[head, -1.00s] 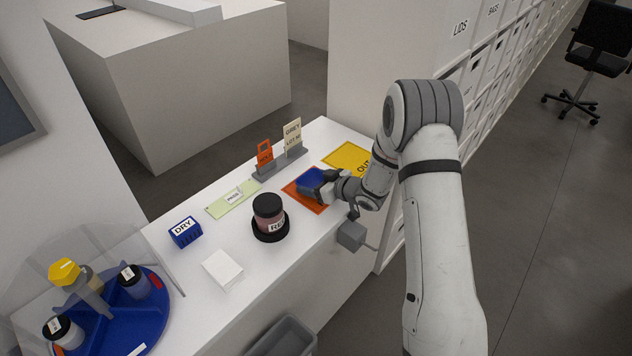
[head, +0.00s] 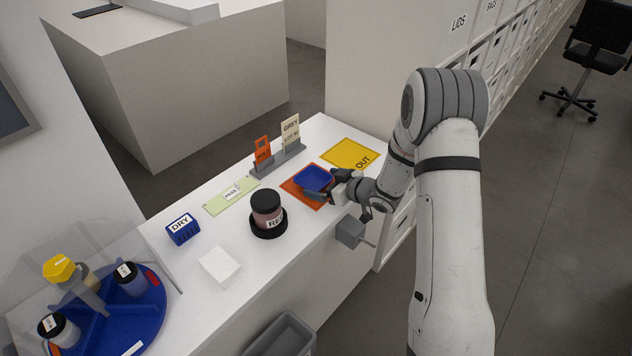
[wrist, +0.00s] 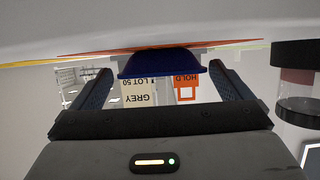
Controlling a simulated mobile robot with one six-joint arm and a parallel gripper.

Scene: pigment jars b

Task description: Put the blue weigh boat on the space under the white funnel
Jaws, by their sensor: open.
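The blue weigh boat (head: 314,177) sits on the orange mat (head: 291,188) towards the right of the white counter; it also shows in the wrist view (wrist: 160,63), which is upside down. My gripper (head: 327,184) is open at the boat's near right side. In the wrist view the two fingers (wrist: 162,88) are spread wide, one on each side of the boat, with gaps. I cannot make out a white funnel in either view.
A dark-lidded jar (head: 267,212) stands left of the mat. Sign holders (head: 278,160) are behind it, and a yellow OUT mat (head: 352,153) is to the right. A blue DRY block (head: 183,229), white block (head: 219,265) and blue round tray with bottles (head: 125,325) lie left.

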